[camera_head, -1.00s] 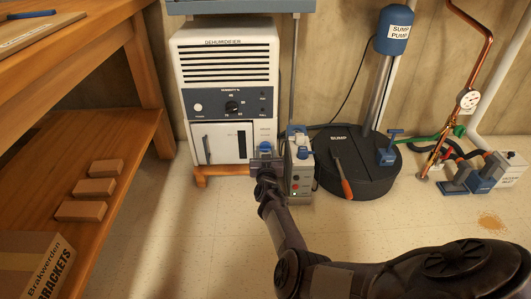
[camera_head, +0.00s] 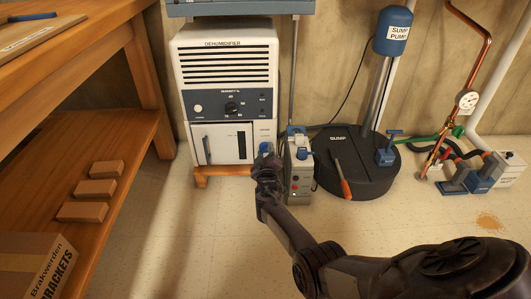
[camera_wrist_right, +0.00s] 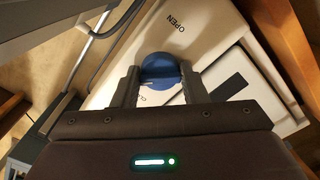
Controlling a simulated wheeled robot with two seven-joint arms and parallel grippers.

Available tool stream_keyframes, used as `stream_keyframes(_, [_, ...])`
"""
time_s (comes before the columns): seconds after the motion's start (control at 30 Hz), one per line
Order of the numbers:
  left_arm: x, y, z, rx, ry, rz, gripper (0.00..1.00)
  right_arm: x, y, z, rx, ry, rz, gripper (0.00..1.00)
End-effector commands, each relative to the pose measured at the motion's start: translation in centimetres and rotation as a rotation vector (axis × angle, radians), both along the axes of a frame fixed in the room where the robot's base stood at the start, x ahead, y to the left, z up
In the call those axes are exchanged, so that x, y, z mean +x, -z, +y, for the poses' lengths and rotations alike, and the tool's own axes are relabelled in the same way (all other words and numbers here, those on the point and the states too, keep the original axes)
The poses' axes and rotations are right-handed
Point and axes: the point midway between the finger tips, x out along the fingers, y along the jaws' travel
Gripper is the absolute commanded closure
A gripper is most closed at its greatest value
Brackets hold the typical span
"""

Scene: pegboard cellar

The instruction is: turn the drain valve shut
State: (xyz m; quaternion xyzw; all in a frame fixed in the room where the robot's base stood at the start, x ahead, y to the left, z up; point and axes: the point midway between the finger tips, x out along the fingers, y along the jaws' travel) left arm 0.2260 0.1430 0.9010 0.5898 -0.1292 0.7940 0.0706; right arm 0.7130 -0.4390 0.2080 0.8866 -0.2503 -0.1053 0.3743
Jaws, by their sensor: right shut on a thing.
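The drain valve is a blue knob (camera_head: 265,147) low on the right side of the front of the white dehumidifier (camera_head: 225,95). In the right wrist view the round blue knob (camera_wrist_right: 160,70) sits between my two fingers, with an "OPEN" label above it and a label starting "CL" below, partly hidden by the left finger. My right gripper (camera_head: 266,160) is shut on this knob; in the wrist view the right gripper (camera_wrist_right: 160,85) has one finger on each side. In the head view the gripper hides part of the knob. My left gripper is not in view.
A grey box with a blue top (camera_head: 299,170) stands close to the right of my gripper. A black sump lid (camera_head: 370,180) with a red-handled tool (camera_head: 342,178) lies further right. A wooden shelf (camera_head: 130,150) is at the left. The floor between is clear.

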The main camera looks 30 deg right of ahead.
Motion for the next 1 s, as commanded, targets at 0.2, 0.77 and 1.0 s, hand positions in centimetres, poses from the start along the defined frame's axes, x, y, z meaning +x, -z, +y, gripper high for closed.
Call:
stream_keyframes(0.2, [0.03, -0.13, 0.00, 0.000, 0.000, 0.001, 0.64, -0.02, 0.00, -0.04, -0.177, -0.002, 0.109, 0.84])
stream_keyframes(0.77, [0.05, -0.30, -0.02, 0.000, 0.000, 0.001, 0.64, -0.05, -0.04, -0.05, -0.561, -0.001, 0.346, 0.84])
stream_keyframes(1.0, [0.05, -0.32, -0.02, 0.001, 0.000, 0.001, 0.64, -0.04, -0.08, -0.05, -0.641, 0.000, 0.395, 0.84])
